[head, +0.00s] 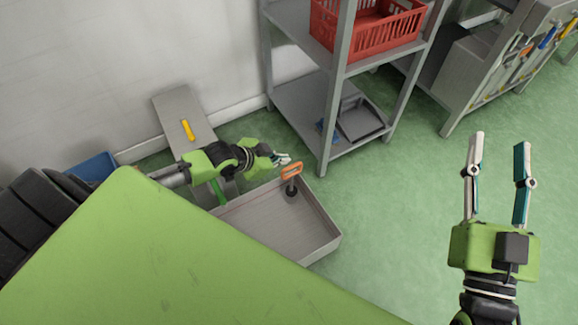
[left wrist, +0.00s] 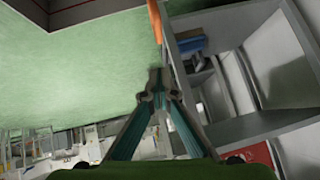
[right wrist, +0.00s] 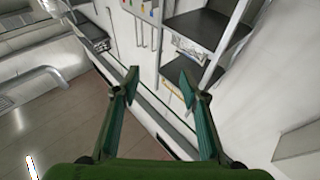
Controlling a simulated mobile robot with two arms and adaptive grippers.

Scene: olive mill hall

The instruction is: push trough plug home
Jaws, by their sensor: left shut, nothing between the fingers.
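The trough (head: 270,238) is a grey open metal tray on the green floor in the middle of the head view. The plug (head: 291,188) is a dark round piece with an orange loop handle (head: 291,171), upright inside the trough near its far corner. My left gripper (head: 284,160) is shut and empty, just beyond and left of the handle. In the left wrist view its fingertips (left wrist: 155,72) meet, and an orange strip of the handle (left wrist: 155,22) shows at the top. How deep the plug sits cannot be told. My right gripper (head: 499,160) is open and empty, far right of the trough.
A grey shelf rack (head: 336,110) stands behind the trough, with a red crate (head: 366,32) and a dark dustpan (head: 359,119). A grey board with a yellow handle (head: 188,129) leans by the wall. A blue bin (head: 95,166) is at left. Floor right of the trough is clear.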

